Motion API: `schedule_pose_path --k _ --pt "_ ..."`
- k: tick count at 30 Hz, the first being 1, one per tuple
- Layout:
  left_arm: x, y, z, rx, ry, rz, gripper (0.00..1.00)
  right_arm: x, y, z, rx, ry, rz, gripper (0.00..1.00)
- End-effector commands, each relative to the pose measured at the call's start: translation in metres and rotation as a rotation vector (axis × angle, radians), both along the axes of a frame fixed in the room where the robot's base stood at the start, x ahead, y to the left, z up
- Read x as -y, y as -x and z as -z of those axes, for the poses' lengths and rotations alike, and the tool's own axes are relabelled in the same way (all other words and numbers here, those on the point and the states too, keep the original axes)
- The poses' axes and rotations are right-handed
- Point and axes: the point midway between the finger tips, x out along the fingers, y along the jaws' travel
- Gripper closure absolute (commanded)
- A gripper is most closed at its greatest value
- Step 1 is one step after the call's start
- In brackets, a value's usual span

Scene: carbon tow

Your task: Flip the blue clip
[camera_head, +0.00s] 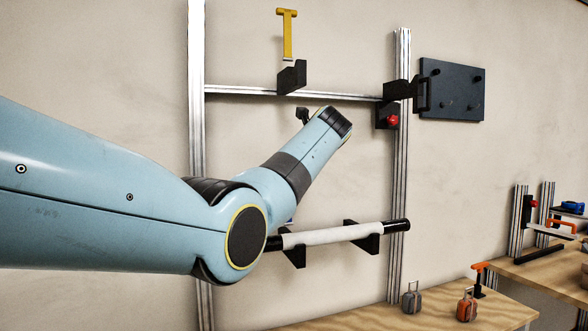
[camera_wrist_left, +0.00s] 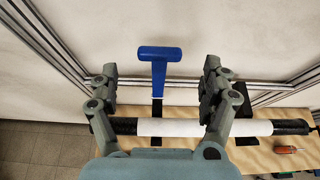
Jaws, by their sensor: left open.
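The blue clip (camera_wrist_left: 160,62) shows in the left wrist view as a T-shaped blue handle, standing up beyond the white roll (camera_wrist_left: 168,127). Its lower end runs down to a dark strip behind the roll. My left gripper (camera_wrist_left: 159,72) is open, one finger on each side of the clip, with a gap to it on both sides. In the head view my left arm covers most of that area, with only a small blue sliver (camera_head: 290,221) beside it. My right gripper is in neither view.
In the head view, a yellow clip (camera_head: 287,36) stands on a black block on the metal crossbar (camera_head: 240,91). A dark panel (camera_head: 452,92) hangs at the right.

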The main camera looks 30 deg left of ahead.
Motion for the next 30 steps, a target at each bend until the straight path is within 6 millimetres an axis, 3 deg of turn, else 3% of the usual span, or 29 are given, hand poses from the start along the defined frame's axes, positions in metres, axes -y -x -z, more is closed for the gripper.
schedule_pose_path --k 12,15,17,19,23,26,30 --pt "0.000 0.000 0.000 0.001 0.001 0.000 0.19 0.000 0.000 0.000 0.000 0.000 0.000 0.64" --pt "0.001 0.005 0.014 0.018 0.035 -0.016 0.19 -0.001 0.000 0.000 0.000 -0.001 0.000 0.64" --pt "0.002 0.013 0.036 0.048 0.089 -0.043 0.19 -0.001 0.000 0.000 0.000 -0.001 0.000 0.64" --pt "0.005 0.031 0.072 0.109 0.195 -0.097 0.19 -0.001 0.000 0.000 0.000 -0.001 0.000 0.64" --pt "0.015 0.087 0.158 0.265 0.471 -0.262 0.19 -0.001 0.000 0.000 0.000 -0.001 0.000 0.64" --pt "0.027 0.142 0.214 0.380 0.684 -0.416 0.19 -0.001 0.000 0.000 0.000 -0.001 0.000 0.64" --pt "0.050 0.236 0.278 0.522 0.977 -0.681 0.19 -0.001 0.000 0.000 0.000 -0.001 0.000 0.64"
